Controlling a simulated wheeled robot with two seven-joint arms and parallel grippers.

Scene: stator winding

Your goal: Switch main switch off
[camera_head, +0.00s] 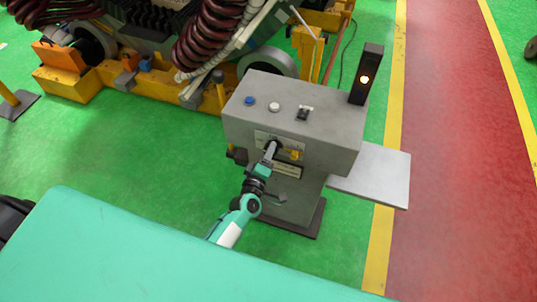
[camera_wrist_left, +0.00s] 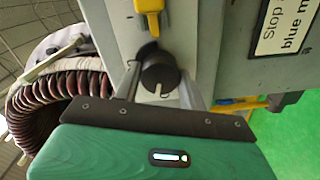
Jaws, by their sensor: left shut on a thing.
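The main switch is a round black knob (camera_head: 275,144) on the front face of the grey control box (camera_head: 335,139). In the left wrist view the knob (camera_wrist_left: 158,68) sits between the two grey fingers and has a small notch in its near face. My left gripper (camera_head: 269,152) reaches up to the knob from below and is shut on it; it also fills the lower part of the left wrist view (camera_wrist_left: 158,86). The fingers partly hide the knob in the head view. My right gripper is not in view.
A yellow handle (camera_head: 296,155) sits close beside the knob; it also shows in the left wrist view (camera_wrist_left: 151,14). A blue button (camera_head: 249,101), a white button (camera_head: 274,107) and a black switch (camera_head: 304,113) are on top. A lamp post (camera_head: 368,72) glows orange. Green floor (camera_head: 130,150) lies left.

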